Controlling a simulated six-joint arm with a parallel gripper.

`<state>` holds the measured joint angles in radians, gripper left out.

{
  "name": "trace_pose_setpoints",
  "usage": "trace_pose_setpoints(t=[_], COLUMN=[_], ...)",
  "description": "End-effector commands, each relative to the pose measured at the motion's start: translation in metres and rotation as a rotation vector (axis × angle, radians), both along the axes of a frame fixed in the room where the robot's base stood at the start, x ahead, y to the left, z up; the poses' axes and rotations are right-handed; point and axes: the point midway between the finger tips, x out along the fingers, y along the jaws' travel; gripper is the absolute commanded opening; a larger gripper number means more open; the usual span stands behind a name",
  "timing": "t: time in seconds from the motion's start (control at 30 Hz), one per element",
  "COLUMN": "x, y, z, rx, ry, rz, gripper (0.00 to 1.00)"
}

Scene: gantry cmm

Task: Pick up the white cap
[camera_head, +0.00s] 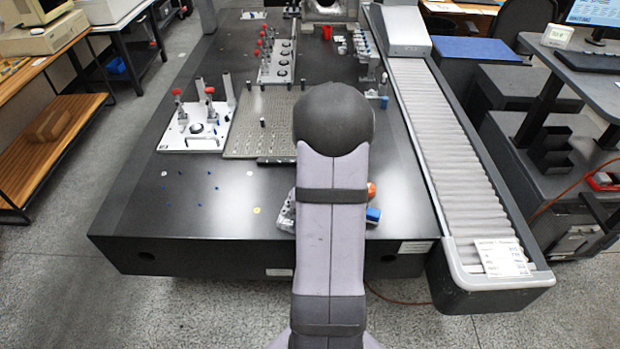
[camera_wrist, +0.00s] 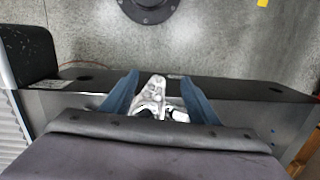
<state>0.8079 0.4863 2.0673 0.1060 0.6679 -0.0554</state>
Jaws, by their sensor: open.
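I cannot pick out the white cap for sure. A small pale round spot (camera_head: 250,173) lies on the black table left of my arm, too small to identify. My gripper (camera_wrist: 159,77) shows in the wrist view with its two blue fingers spread apart. A silver metal part (camera_wrist: 151,92) shows between the fingers, with a small pale piece beside it partly hidden; no finger visibly grips either. In the head view my arm hides the gripper and most of what lies in front of it.
A silver part (camera_head: 287,213), an orange piece (camera_head: 371,190) and a blue piece (camera_head: 373,215) show beside my arm. Fixture plates (camera_head: 195,130) with red-topped clamps and a perforated plate (camera_head: 245,140) stand farther back. A roller conveyor (camera_head: 440,140) runs along the right. The table's (camera_head: 150,215) front left is mostly clear.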

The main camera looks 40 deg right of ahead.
Motion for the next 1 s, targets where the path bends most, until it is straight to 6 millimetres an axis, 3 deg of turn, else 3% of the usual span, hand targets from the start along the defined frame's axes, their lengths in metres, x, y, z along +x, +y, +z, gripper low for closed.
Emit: trace_pose_setpoints(t=[0.03,0.13,0.3,0.6,1.0], x=[0.017,0.060,0.124,0.133,0.138], y=[-0.025,-0.063,-0.121,-0.130,-0.131], z=[-0.001,0.011,0.061,0.067,0.054], rx=[-0.028,-0.104,-0.273,-0.341,-0.340], ry=[-0.043,-0.142,-0.313,-0.338,-0.335], rz=[-0.009,0.029,0.146,0.316,0.334], gripper=[0.54,0.54,0.54,0.54,0.54])
